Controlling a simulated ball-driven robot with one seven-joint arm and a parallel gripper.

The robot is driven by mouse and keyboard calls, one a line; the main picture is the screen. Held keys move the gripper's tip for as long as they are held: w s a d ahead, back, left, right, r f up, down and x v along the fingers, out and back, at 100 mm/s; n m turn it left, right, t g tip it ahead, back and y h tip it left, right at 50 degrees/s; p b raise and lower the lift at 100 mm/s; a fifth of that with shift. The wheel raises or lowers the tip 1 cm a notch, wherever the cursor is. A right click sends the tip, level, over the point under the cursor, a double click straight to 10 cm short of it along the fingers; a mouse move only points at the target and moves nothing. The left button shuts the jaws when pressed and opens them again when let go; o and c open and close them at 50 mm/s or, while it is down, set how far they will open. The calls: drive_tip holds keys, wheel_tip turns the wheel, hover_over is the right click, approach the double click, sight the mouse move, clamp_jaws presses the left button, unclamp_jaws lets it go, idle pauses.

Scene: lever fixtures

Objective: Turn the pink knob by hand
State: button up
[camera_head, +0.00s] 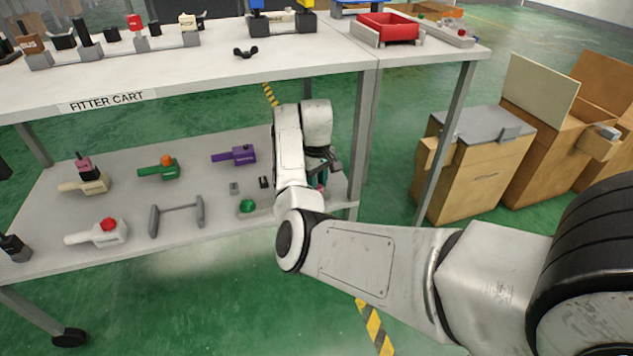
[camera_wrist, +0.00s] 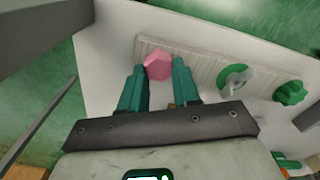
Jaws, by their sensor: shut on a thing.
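The pink knob (camera_wrist: 158,66) is a faceted knob on a pale ribbed plate (camera_wrist: 208,69) in the wrist view. My gripper (camera_wrist: 158,70) has its two teal fingers on either side of the knob, shut on it, with the fingertips at its sides. In the head view my arm reaches to the right end of the cart's lower shelf. There my gripper (camera_head: 320,178) is mostly hidden behind the arm, and only a bit of pink shows by the fingers. How far the knob is turned cannot be told.
On the same plate are a green-and-white dial (camera_wrist: 233,78) and a green knob (camera_wrist: 290,92). The lower shelf (camera_head: 125,215) also holds a purple fixture (camera_head: 234,156), a green fixture (camera_head: 160,169) and a grey handle (camera_head: 178,212). A cart leg (camera_head: 363,145) stands close right of my gripper.

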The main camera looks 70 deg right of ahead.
drive_tip(key=shift+r+m+p, duration=0.15)
drive_tip(key=shift+m+p, duration=0.15)
drive_tip(key=shift+p, duration=0.3)
drive_tip(key=shift+r+p, duration=0.1)
drive_tip(key=shift+p, duration=0.3)
drive_tip(key=m+p, duration=0.2)
drive_tip(key=p, duration=0.1)
drive_tip(key=shift+s+r+m, duration=0.1)
drive_tip(key=shift+m, duration=0.2)
drive_tip(key=m+p, duration=0.3)
drive_tip(key=shift+d+m, duration=0.1)
drive_tip(key=shift+m, duration=0.2)
drive_tip(key=m+p, duration=0.1)
drive_tip(key=m, duration=0.1)
drive_tip(key=shift+s+f+m+p, duration=0.1)
drive_tip(key=shift+f+m+p, duration=0.1)
drive_tip(key=shift+m+p, duration=0.2)
drive_tip(key=m+p, duration=0.1)
drive_tip(key=m, duration=0.4)
drive_tip(key=shift+s+d+p, duration=0.1)
drive_tip(key=shift+p, duration=0.25)
drive_tip(key=m, duration=0.6)
drive_tip(key=shift+s+f+p, duration=0.1)
drive_tip(key=shift+s+p, duration=0.05)
drive_tip(key=shift+p, duration=0.25)
